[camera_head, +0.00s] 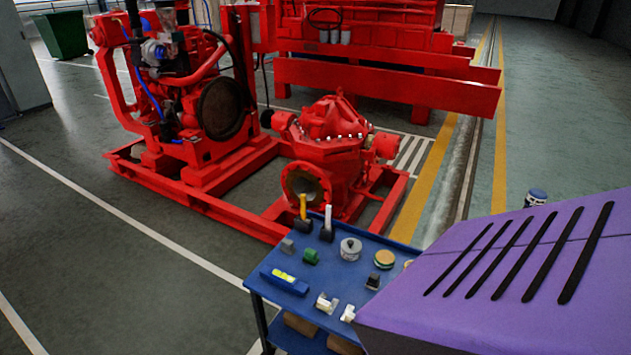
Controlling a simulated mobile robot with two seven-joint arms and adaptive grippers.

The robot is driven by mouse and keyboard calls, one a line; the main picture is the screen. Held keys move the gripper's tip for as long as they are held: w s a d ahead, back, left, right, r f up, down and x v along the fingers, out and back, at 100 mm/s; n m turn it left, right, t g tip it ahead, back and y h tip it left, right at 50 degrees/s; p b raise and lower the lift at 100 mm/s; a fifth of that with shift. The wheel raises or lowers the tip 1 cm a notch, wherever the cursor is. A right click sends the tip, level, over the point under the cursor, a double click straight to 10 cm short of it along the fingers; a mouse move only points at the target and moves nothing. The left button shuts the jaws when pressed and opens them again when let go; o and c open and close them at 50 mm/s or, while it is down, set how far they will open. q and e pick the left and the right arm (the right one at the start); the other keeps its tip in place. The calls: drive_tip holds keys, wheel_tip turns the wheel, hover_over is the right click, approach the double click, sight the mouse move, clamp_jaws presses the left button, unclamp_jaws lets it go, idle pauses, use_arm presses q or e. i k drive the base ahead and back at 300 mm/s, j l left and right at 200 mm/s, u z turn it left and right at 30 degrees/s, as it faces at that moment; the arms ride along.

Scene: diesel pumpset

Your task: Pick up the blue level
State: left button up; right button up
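The blue level (285,281) lies flat near the left edge of the blue cart top (268,262). It has a yellow-green vial strip on its upper face. Nothing touches it from above. Neither gripper shows in the head view.
The cart top also holds a green item (311,256), a grey round container (350,249), a yellow-handled hammer (303,209), a white-handled mallet (327,225) and several small parts. A purple slotted body (530,265) covers the cart's right side. The red pumpset (325,150) stands behind. Open floor lies left.

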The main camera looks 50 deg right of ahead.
sight(275, 275)
drive_tip(key=z, duration=1.4)
drive_tip(key=j+z, duration=0.1)
drive_tip(key=z, duration=0.35)
drive_tip(key=i+j+z, duration=0.1)
drive_tip(key=z, duration=0.4)
drive_tip(key=j+z, duration=0.2)
drive_tip(key=z, duration=0.25)
drive_tip(key=j+z, duration=0.35)
drive_tip(key=j, duration=0.15)
drive_tip(key=j+z, duration=0.35)
drive_tip(key=j, duration=0.2)
drive_tip(key=k+j, duration=0.1)
drive_tip(key=j, duration=0.25)
drive_tip(key=k+j+z, duration=0.1)
drive_tip(key=j, duration=0.3)
drive_tip(key=k+j, duration=0.1)
drive_tip(key=j, duration=0.25)
drive_tip(key=k+j, duration=0.1)
drive_tip(key=j, duration=0.25)
drive_tip(key=k+j+z, duration=0.1)
drive_tip(key=j, duration=0.25)
